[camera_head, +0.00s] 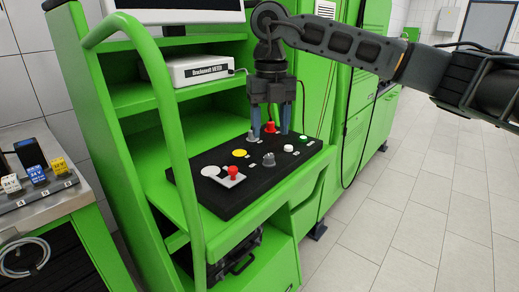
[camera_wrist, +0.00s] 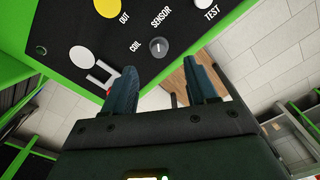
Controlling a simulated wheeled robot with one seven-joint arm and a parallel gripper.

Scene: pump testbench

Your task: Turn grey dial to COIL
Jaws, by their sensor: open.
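The grey dial (camera_head: 268,159) sits on the black control panel (camera_head: 215,198), near its front edge in the head view. In the wrist view the grey dial (camera_wrist: 158,46) shows a short pale mark on its face, with the printed words COIL on its left and SENSOR above it. I cannot tell for sure which label the mark points to. My gripper (camera_head: 270,131) points down over the back part of the panel, behind the dial. In the wrist view my gripper (camera_wrist: 165,68) is open and empty, its fingers apart and the dial beyond the tips, not between them.
On the panel are a yellow button (camera_head: 239,153), a white button (camera_head: 208,170), a red knob on a white plate (camera_head: 232,173), a red button (camera_head: 270,127) and another white button (camera_head: 288,148). A green rail (camera_head: 168,120) rises at left. Tiled floor is free at right.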

